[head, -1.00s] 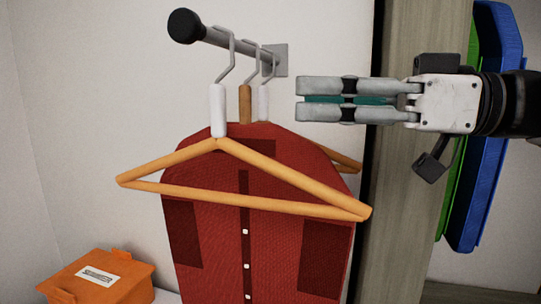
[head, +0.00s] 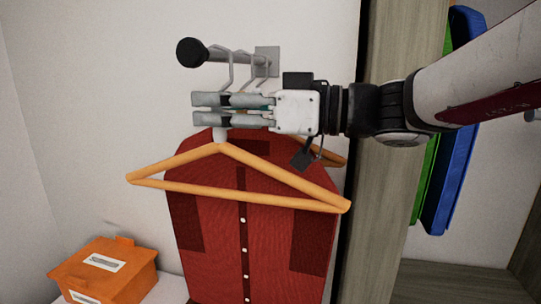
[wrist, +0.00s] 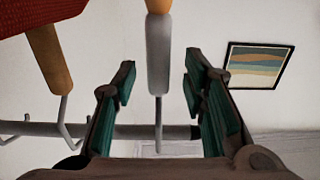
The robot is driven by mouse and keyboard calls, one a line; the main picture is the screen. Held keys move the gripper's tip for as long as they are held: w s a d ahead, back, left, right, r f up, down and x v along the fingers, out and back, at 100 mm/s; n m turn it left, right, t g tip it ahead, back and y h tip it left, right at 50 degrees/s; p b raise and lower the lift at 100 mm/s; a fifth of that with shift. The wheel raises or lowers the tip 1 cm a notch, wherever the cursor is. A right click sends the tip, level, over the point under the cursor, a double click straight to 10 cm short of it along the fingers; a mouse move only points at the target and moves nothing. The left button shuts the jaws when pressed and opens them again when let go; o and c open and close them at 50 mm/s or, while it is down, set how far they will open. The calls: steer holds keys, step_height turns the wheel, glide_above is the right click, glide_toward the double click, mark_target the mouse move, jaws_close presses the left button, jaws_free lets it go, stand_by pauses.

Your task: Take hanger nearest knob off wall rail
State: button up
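The hanger nearest the knob, an orange wooden hanger (head: 240,193) with a white neck, hangs in front of a red shirt (head: 275,235). Its hook goes up to the dark wall rail (head: 232,58), which ends in a black knob (head: 191,52). My gripper (head: 196,110) is level with that neck and hides most of it in the head view. In the wrist view, the white neck (wrist: 158,55) stands between the open fingers of my gripper (wrist: 163,90), with gaps on both sides. The hook below it reaches the rail (wrist: 125,130).
Other hooks hang further along the rail; an orange-brown neck (wrist: 48,58) with red cloth shows in the wrist view. A wooden panel (head: 385,210) stands to the right, with blue (head: 457,150) and green items beyond. An orange box (head: 105,272) sits lower left.

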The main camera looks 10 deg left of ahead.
steer(key=shift+w+a, duration=0.1)
steer(key=shift+a, duration=0.15)
jaws_close()
